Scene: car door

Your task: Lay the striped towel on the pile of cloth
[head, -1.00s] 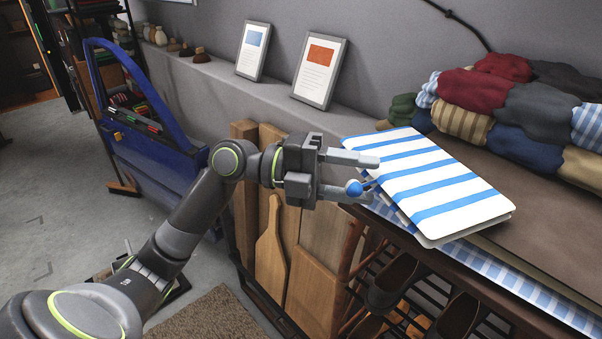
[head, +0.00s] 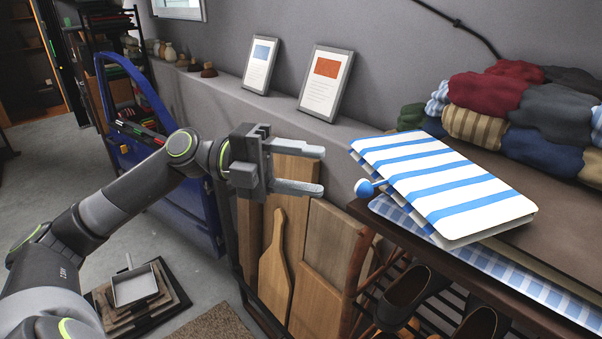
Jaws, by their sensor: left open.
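The striped towel (head: 445,185), folded flat in white and blue, lies at the left end of a brown bench top, over a blue checked cloth (head: 480,245). How it is supported underneath is hidden. A blue ball on a short stem (head: 364,188) sticks out at its left edge. The pile of cloth (head: 525,110), with red, grey, blue and striped pieces, stands behind and to the right of the towel. My left gripper (head: 322,171) is open and empty, left of the towel and apart from it. My right gripper is not in view.
The brown bench top (head: 465,150) has bare room between towel and pile. Wooden boards (head: 330,245) lean below my left gripper. Shoes (head: 410,295) sit under the bench. Two framed pictures (head: 325,85) stand on the ledge. A blue car door (head: 165,185) is behind my left arm.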

